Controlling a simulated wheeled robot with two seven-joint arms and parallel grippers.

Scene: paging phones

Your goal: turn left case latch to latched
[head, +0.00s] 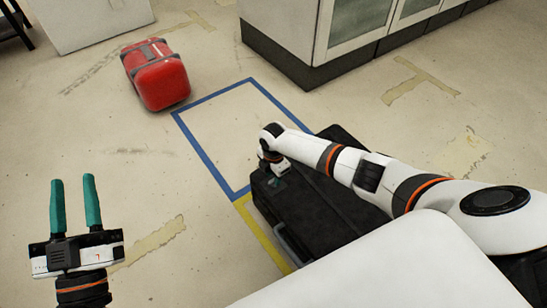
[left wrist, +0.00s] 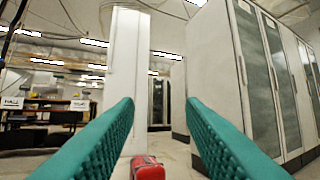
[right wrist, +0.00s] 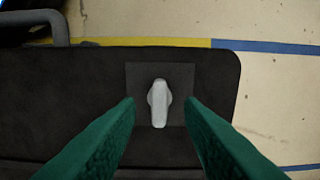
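A black case (head: 318,218) lies on the floor, partly hidden by my right arm and white body. In the right wrist view, its dark top (right wrist: 60,90) carries a light grey latch knob (right wrist: 158,105) on a square dark plate (right wrist: 145,78). The knob's long side runs up and down the picture. My right gripper (head: 277,180) is over the case's far left end. Its teal fingers are open, one on each side of the knob, and I cannot tell whether they touch it. My left gripper (head: 74,182) is open and empty, away from the case.
A red case (head: 163,82) stands on the floor at upper left. Blue tape (head: 210,160) and yellow tape (head: 262,235) mark the floor beside the black case. A grey cabinet (head: 290,35) stands at the back.

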